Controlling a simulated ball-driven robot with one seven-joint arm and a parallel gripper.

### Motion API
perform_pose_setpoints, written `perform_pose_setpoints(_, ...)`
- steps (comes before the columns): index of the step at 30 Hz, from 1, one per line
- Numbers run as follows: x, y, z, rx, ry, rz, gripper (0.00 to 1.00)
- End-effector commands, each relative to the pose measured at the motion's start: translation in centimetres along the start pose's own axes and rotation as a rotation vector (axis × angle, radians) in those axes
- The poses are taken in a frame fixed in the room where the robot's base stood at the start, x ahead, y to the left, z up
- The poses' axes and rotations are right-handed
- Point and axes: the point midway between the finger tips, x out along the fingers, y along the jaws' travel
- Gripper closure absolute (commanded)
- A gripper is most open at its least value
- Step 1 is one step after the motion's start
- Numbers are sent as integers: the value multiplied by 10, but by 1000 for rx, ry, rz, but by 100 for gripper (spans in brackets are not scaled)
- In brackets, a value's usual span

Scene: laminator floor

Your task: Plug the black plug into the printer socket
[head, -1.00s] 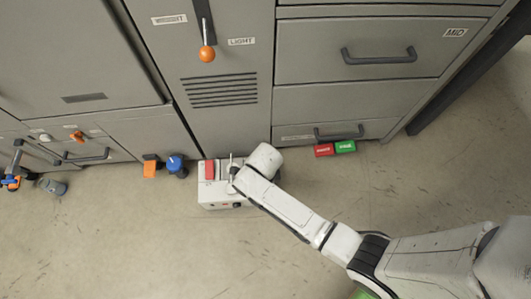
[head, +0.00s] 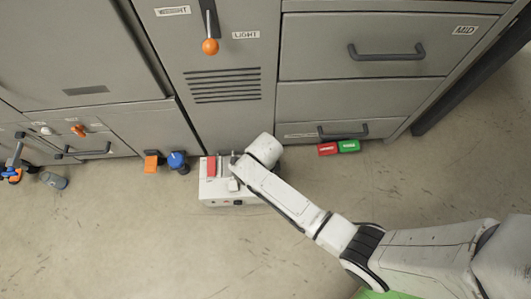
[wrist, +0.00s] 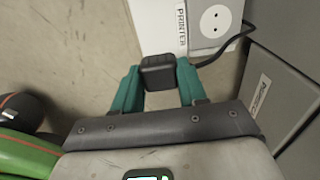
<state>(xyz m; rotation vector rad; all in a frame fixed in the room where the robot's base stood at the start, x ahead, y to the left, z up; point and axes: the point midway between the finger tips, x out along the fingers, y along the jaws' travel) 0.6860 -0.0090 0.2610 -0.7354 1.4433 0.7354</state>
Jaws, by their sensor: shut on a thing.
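The black plug (wrist: 158,73) is between the teal fingertips of my gripper (wrist: 160,82) in the wrist view, with its black cord running off to the right. My gripper is shut on it. The printer socket (wrist: 213,22) is a round white face with two holes on a grey plate, beside the label PRINTER on a white surface. The plug is apart from the socket, below and left of it in the wrist view. In the head view, my arm's end hides the plug and socket.
A white box (head: 211,190) with a red part on top stands on the floor by the grey cabinets (head: 225,120). An orange block (head: 151,164), a blue knob-like thing (head: 178,161), and red (head: 327,149) and green (head: 348,146) blocks lie along their foot. Open floor lies in front.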

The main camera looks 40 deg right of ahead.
Motion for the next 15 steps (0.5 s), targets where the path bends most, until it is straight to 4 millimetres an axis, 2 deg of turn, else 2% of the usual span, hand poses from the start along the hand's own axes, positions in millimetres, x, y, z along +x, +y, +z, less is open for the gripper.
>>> perform_pose_setpoints(15,6,-13,2,1,0,0,88)
